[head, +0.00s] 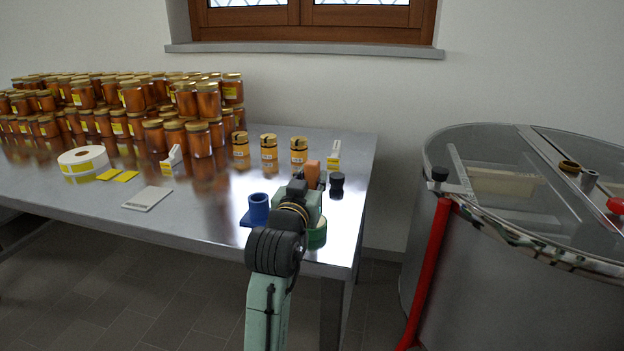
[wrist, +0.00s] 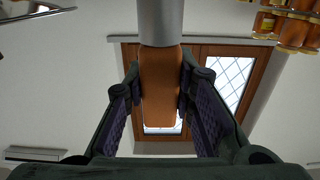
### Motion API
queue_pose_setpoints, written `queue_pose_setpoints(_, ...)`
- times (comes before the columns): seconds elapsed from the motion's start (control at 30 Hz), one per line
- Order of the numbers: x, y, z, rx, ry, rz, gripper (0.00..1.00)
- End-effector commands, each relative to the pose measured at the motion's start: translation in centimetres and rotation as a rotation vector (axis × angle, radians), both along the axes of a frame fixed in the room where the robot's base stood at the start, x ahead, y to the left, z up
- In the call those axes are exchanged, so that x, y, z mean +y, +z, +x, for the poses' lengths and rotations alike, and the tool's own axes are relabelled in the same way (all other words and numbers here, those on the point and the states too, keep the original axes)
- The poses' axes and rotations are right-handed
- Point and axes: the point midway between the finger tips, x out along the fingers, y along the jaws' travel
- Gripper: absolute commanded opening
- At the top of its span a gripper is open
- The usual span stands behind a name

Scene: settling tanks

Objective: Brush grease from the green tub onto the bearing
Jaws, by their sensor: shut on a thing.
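My gripper (head: 303,190) is above the right end of the metal table. In the wrist view my gripper (wrist: 160,95) is shut on the brush (wrist: 160,88), whose orange-brown handle lies between the two pads. Its grey metal collar (wrist: 160,22) runs out of the top of the picture, and the bristles are not visible. In the head view the orange end of the brush (head: 312,173) shows beyond my gripper. The green tub (head: 317,237) is on the table, partly hidden by my gripper. A blue block with a round upright part, seemingly the bearing (head: 257,211), stands left of my gripper.
A small black piece (head: 337,185) stands right of my gripper. Several honey jars (head: 200,138) fill the table's left and back. A label roll (head: 83,158) and a pale flat box (head: 147,198) lie left. A large drum (head: 480,245) stands right, beyond a floor gap.

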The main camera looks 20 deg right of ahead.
Motion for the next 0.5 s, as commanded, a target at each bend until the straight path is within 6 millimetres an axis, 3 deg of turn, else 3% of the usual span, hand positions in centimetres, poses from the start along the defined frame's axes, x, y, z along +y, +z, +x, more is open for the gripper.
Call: queue_pose_setpoints(0.5, 0.0, 4.2, 0.0, 0.000, 0.000, 0.000, 0.00)
